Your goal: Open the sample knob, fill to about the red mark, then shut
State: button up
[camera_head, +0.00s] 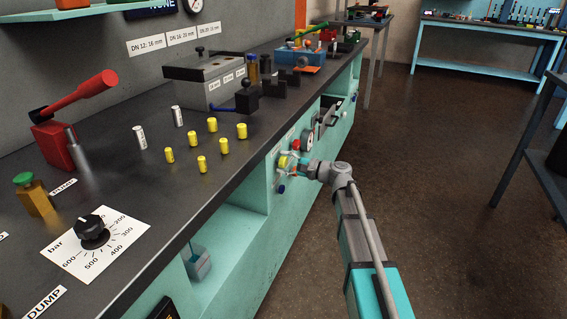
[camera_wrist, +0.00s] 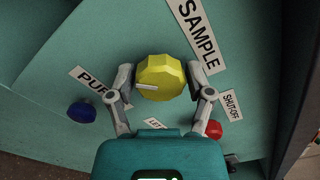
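The yellow sample knob (camera_wrist: 161,84) sits on the green panel beside the SAMPLE label (camera_wrist: 197,35), with a white pointer line on its face pointing left. In the head view the yellow knob (camera_head: 283,160) shows on the cabinet front. My gripper (camera_wrist: 160,76) has one finger on each side of the knob, with small gaps appearing between fingertips and knob. In the head view my gripper (camera_head: 294,162) is up against the panel. I cannot make out a sample vessel or a red fill mark.
A blue knob (camera_wrist: 82,112) is left of my fingers, near a partly hidden "PUR" label. A red knob (camera_wrist: 214,129) is close by my right finger, near the SHUT-OFF label (camera_wrist: 231,104). A gauge (camera_head: 308,140) is on the cabinet front. The floor to the right is clear.

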jog(key=c, duration=0.6)
jog(key=shift+n, duration=0.4)
jog(key=n, duration=0.4)
jog(key=shift+n, duration=2.1)
jog(key=o, duration=1.2)
jog(key=shift+c, duration=0.2)
